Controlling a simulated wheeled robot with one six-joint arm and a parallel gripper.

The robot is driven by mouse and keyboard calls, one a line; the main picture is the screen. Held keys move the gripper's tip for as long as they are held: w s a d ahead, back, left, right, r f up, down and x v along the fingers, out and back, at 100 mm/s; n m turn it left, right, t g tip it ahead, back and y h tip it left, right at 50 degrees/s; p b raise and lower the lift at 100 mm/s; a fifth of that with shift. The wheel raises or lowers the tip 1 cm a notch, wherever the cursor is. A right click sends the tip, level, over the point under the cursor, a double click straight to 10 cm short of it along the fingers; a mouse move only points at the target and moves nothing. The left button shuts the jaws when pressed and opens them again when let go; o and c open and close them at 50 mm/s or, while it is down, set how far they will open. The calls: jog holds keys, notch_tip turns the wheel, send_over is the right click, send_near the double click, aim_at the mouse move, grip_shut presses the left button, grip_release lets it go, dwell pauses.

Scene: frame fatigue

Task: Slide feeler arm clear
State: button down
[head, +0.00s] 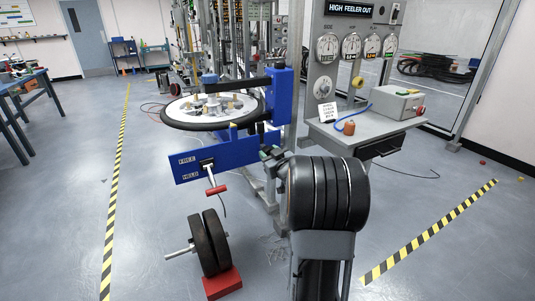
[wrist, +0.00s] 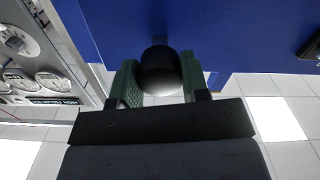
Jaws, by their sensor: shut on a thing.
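The feeler arm is most likely the black bar (head: 233,84) reaching left from a blue upright (head: 282,95) over a spoked wheel (head: 212,108). My gripper (head: 268,150) is beside the blue upright, partly hidden by my own arm. In the wrist view my gripper (wrist: 160,75) has its green pads on both sides of a dark rounded knob (wrist: 160,68), shut on it, against a blue surface. How the knob joins the feeler arm is hidden.
A blue plate (head: 215,152) marked FREE and HELD carries a red-handled lever (head: 215,190). Two tyres (head: 209,243) stand by a red block (head: 222,284). A gauge panel (head: 340,55) and grey shelf (head: 352,130) are at right; its sign reads HIGH FEELER OUT. Floor at left is open.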

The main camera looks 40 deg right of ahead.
jog(key=s, duration=0.3)
jog(key=shift+a+f, duration=0.1)
jog(key=shift+a, duration=0.1)
jog(key=shift+s, duration=0.1)
jog(key=c, duration=0.6)
grip_release()
jog(key=shift+s, duration=0.1)
jog(key=s, duration=0.4)
jog(key=s+a+p, duration=0.1)
jog(key=s, duration=0.4)
jog(key=s+a, duration=0.1)
jog(key=s, duration=0.3)
jog(key=shift+s, duration=0.35)
